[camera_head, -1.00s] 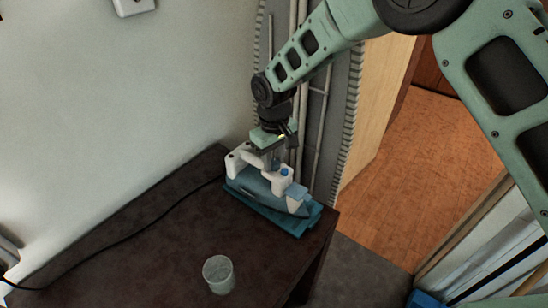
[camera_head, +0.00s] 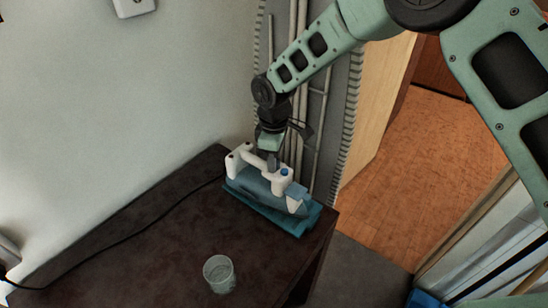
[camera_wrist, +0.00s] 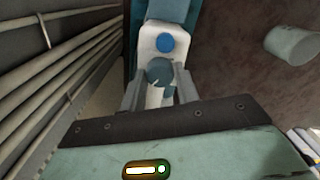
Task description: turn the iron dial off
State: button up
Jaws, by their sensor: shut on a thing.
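The iron (camera_head: 262,186), white and blue, stands on a teal base (camera_head: 300,224) at the corner of the dark table. My gripper (camera_head: 272,164) reaches down onto the iron from above. In the wrist view, the round grey-blue dial (camera_wrist: 160,71) sits on the white body of the iron (camera_wrist: 153,33), between the two fingertips of my gripper (camera_wrist: 160,88). The fingers are shut on the dial, one on each side. A bright blue button (camera_wrist: 165,42) is just beyond the dial. The dial's markings cannot be read, and the fingers hide its sides.
A clear glass (camera_head: 219,273) stands on the dark table (camera_head: 165,245), nearer the front; it also shows in the wrist view (camera_wrist: 292,45). A black cord (camera_head: 130,236) runs along the table to the left. Grey pipes (camera_head: 300,85) rise behind the iron.

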jog(key=shift+a+r, duration=0.1)
dwell(0.3)
jog(key=o, duration=1)
notch_tip(320, 180, up, 17)
jog(key=shift+r+b, duration=0.2)
jog(key=shift+b, duration=0.8)
jog(key=s+d+m, duration=0.1)
jog(key=s, duration=0.4)
jog(key=s+d+r+m, duration=0.1)
jog(key=s, duration=0.4)
jog(key=s+d, duration=0.2)
jog(key=s, duration=0.3)
jog(key=shift+s+r+m+y, duration=0.2)
jog(key=shift+s+m+y, duration=0.1)
jog(key=shift+m, duration=0.1)
jog(key=s+d+f+m, duration=0.1)
jog(key=s+d, duration=0.2)
jog(key=s, duration=0.2)
jog(key=s+d+f+m, duration=0.1)
jog(key=s+d+m, duration=0.1)
jog(key=s+d, duration=0.2)
jog(key=s+d+f+m, duration=0.1)
jog(key=s+d+f, duration=0.1)
jog(key=s, duration=0.4)
jog(key=shift+s+d+m, duration=0.3)
jog(key=shift+s+d, duration=0.1)
jog(key=shift+d, duration=0.25)
jog(key=shift+c, duration=0.4)
